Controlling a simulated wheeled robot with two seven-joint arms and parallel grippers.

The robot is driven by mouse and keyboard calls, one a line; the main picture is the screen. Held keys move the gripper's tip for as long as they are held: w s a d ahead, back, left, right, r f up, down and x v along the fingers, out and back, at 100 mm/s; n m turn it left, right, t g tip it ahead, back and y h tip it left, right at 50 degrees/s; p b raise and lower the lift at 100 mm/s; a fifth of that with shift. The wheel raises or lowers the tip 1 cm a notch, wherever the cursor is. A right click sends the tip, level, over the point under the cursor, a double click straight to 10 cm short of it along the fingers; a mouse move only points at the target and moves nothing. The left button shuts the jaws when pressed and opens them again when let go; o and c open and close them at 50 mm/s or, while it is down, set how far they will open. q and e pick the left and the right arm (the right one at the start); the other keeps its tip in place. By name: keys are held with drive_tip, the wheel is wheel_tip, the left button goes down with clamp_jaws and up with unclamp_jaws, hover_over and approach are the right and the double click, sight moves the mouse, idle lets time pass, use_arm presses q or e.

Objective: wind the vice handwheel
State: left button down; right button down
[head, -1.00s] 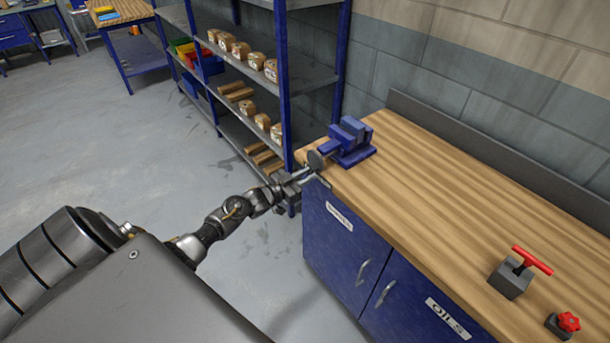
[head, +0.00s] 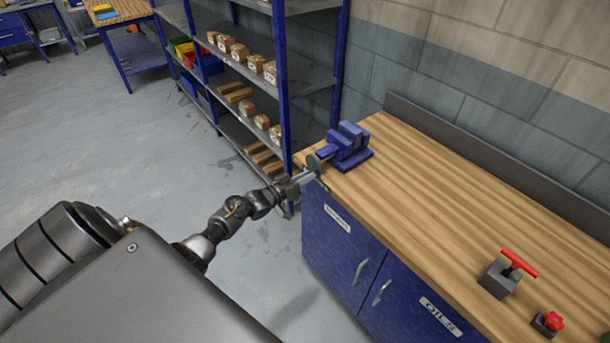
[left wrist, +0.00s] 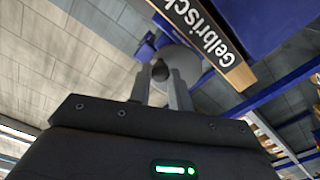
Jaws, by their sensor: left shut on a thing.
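The blue vice (head: 347,148) stands on the near left corner of the wooden bench. Its grey disc-shaped handwheel (head: 313,162) faces left toward my arm, over the bench's end. My left gripper (head: 306,175) is at the handwheel. In the left wrist view, the two fingers (left wrist: 160,84) are closed around a dark round knob (left wrist: 160,70) that stands out from the grey wheel disc (left wrist: 183,62). The far side of the wheel is hidden. My right gripper is not in view.
The bench top (head: 430,200) is clear between the vice and a grey block with a red T-handle (head: 519,263). A red star knob (head: 553,320) is near the front. Shelving (head: 282,100) with boxes stands close behind my left gripper. Blue cabinet doors (head: 345,245) are below.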

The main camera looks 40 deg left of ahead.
use_arm(q)
drive_tip(key=shift+w+a+r, duration=0.1)
drive_tip(key=shift+a+r, duration=0.05)
drive_tip(key=shift+r, duration=0.05)
drive_tip(key=shift+r+n+p, duration=0.15)
drive_tip(key=shift+n+p, duration=0.2)
drive_tip(key=shift+n, duration=0.25)
drive_tip(key=c, duration=1.4)
unclamp_jaws()
drive_tip(key=shift+f, duration=0.2)
